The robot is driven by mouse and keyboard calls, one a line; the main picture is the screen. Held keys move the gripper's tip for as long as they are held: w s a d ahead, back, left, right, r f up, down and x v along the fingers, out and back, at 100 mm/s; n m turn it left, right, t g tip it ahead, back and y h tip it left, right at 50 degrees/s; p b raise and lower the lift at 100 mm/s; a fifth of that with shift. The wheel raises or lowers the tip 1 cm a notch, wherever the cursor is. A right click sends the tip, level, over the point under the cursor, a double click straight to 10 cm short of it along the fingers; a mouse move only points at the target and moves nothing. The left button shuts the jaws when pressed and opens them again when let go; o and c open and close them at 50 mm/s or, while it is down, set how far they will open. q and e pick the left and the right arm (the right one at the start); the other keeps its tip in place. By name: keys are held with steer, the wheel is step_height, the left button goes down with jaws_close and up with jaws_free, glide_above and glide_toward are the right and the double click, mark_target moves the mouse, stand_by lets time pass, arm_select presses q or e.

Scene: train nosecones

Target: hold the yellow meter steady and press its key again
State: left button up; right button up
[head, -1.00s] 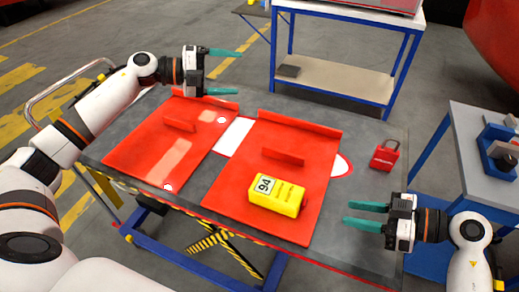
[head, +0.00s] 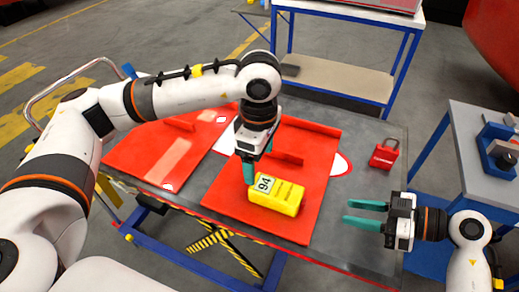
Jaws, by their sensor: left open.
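The yellow meter (head: 285,199) lies on the right red panel (head: 240,213) on the grey table. Its display (head: 264,184) reads 94 and faces up at its left end. My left gripper (head: 256,172) points down right at the meter's display end, its fingers at or just behind that end; I cannot tell whether they touch it. It is open. My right gripper (head: 365,214) is open and empty, pointing left over the table to the right of the meter, clear of it. I cannot make out the meter's key.
A red padlock-shaped tag (head: 384,156) stands on the table at the right. Another red panel (head: 148,160) lies at the left. A blue-framed bench (head: 340,78) stands behind, and a grey side table (head: 485,150) at the right.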

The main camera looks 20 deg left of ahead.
mark_target(259, 183)
arm_select(q)
step_height(259, 183, down, 10)
steer(key=shift+r, duration=0.1)
stand_by(0.4)
steer(key=c, duration=1.3)
arm_select(e)
steer(key=shift+f, duration=0.15)
jaws_close()
arm_select(q)
steer(key=shift+s+f, duration=0.1)
steer(key=shift+f, duration=0.1)
stand_by(1.0)
